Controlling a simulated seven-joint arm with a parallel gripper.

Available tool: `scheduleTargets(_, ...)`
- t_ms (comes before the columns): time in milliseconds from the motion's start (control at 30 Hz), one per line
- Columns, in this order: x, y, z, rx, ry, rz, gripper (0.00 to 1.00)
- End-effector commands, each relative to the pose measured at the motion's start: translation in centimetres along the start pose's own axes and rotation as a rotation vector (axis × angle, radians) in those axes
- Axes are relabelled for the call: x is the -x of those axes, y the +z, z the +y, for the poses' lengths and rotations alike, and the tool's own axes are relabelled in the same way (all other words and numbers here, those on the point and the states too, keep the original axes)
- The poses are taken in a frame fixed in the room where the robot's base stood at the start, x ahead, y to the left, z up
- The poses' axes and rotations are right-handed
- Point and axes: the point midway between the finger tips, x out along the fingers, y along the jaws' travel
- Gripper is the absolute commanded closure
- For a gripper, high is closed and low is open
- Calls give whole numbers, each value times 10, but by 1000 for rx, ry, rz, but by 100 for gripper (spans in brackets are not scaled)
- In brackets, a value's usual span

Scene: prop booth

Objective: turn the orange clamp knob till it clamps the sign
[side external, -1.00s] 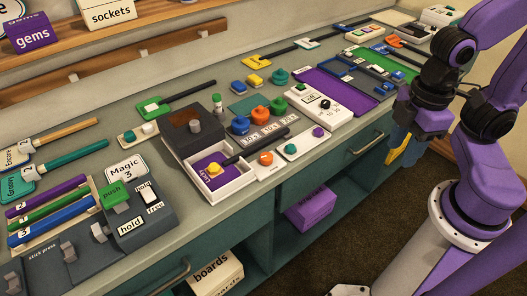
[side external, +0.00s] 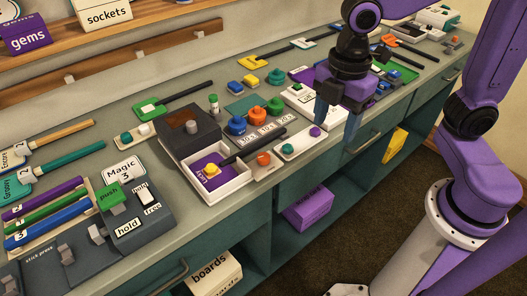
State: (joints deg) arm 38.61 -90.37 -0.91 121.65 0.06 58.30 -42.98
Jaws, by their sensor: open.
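An orange knob (side external: 263,158) sits on a small pale plate at the front of the bench, beside a white open tray (side external: 222,190). I take it for the clamp knob; its label is too small to read. A sign with a purple face (side external: 207,165) and a dark handle lies in the tray, its handle reaching out to the upper right past the knob. A yellow piece sits on the sign's face. My gripper (side external: 336,130) is open and empty, fingers down, to the right of the knob and apart from it.
Blue, orange and green knobs (side external: 256,112) stand behind the handle. A white strip with a teal and a purple button (side external: 300,144) lies between the orange knob and my gripper. A dark box (side external: 190,133) stands behind the tray.

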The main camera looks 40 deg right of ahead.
Motion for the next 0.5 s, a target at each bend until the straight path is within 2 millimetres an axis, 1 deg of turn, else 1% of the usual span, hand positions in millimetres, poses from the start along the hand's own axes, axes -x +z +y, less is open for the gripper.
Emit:
scheduleTargets(33, 1, -8, 19, 68, -2, -3, 39)
scheduleTargets(200, 3, -27, 76, 327, -7, -7, 39)
scheduleTargets(300, 2, -34, 106, 465, -10, -8, 39)
scheduleTargets(400, 1, -37, 130, 575, -13, -9, 39)
scheduleTargets(500, 0, -39, 145, 652, -15, -9, 39)
